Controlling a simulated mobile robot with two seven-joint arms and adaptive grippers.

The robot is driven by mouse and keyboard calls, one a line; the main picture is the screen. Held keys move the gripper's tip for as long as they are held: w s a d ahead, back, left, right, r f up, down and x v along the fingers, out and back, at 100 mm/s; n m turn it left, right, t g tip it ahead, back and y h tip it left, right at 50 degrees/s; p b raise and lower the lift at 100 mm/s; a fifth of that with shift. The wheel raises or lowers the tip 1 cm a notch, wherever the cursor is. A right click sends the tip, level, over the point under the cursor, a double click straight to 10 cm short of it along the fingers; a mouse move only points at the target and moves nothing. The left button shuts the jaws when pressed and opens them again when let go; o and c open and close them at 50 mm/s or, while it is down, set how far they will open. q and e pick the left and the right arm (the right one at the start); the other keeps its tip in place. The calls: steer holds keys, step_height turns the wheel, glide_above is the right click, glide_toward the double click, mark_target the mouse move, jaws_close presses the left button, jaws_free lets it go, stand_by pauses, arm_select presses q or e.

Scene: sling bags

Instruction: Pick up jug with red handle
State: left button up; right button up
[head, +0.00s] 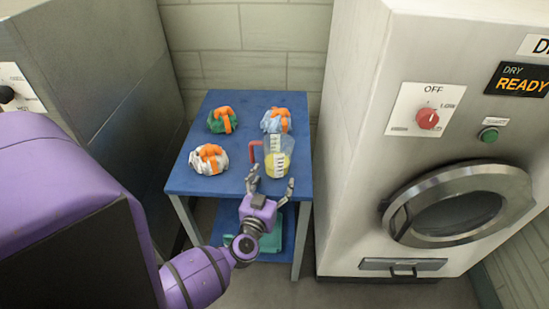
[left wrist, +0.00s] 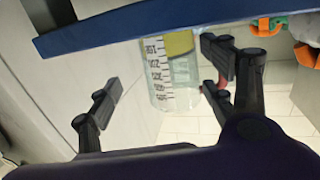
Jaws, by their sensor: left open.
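The jug (head: 279,158) is clear with a white scale and yellow contents. It stands near the right edge of the blue table (head: 235,181), its red handle (head: 254,151) on its left side. My left gripper (head: 271,182) is open at the near side of the jug, fingers spread and empty. In the left wrist view the jug (left wrist: 171,75) appears between the two open fingers, beyond their tips, with the scale facing the camera. The red handle (left wrist: 213,97) is partly hidden behind the right finger there. My right gripper is not in view.
Three bundles with orange straps share the table: green (head: 221,121), blue (head: 273,122) and white (head: 206,161). A dryer (head: 350,150) stands close on the right, a grey machine (head: 95,70) on the left. A teal item (head: 270,243) lies on the lower shelf.

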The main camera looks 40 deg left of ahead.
mark_target(277, 159)
arm_select(q)
steer(key=shift+n+y, duration=0.3)
steer(key=shift+y, duration=0.2)
steer(key=x, duration=0.4)
steer(key=a+x, duration=0.1)
steer(key=x, duration=0.3)
steer(key=shift+w+a+r+b, duration=0.15)
steer(key=shift+w+a+b, duration=0.05)
steer(key=shift+b, duration=0.15)
steer(key=shift+c, duration=0.3)
steer(key=shift+r, duration=0.1)
steer(key=c, duration=1.1)
